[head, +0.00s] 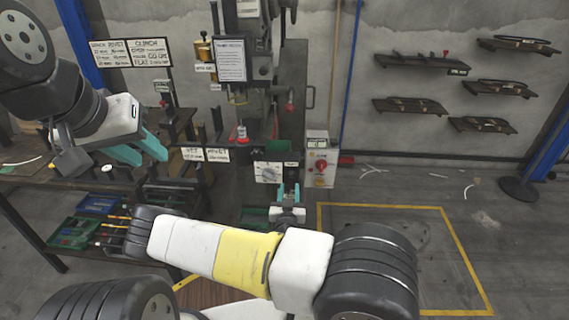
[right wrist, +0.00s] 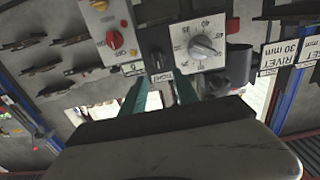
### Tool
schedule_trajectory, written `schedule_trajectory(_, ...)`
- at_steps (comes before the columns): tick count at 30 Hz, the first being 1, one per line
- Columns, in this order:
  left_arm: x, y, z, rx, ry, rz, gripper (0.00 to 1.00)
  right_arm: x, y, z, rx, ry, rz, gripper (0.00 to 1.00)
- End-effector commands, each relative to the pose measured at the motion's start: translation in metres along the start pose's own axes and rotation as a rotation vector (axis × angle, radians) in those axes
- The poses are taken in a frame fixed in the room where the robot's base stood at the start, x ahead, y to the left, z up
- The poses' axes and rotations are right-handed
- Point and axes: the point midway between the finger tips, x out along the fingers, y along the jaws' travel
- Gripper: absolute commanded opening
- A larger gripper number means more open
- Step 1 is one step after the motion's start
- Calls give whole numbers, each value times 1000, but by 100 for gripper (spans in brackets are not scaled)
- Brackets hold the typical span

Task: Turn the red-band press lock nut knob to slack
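A press with a red band (head: 242,133) stands in the middle of the head view. Below it a white panel carries a dial with a grey knob (head: 268,173), also seen in the right wrist view (right wrist: 203,47). A small dark knob (right wrist: 157,60) sits beside the dial, above a small label that seems to read "TIGHT". I cannot tell its exact setting. My right gripper (head: 288,194) is in front of the panel, just below the knobs in the head view. Its teal fingers (right wrist: 160,92) are apart and empty. My left gripper (head: 140,151) is open and empty at the left, over the bench.
A grey control box with a red knob (head: 321,166) stands just right of the panel. A yellow-outlined floor area (head: 445,235) and wall shelves (head: 410,106) are at the right.

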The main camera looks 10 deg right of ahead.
Motion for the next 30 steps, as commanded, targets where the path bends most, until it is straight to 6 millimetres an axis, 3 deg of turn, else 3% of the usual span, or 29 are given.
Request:
schedule_trajectory(12,0,0,0,0,0,0,34,61,1,2,2,-4,4,36)
schedule_trajectory(24,0,0,0,0,0,0,34,71,2,2,2,-5,5,36)
schedule_trajectory(30,0,0,0,0,0,0,34,70,2,2,2,-6,5,0)
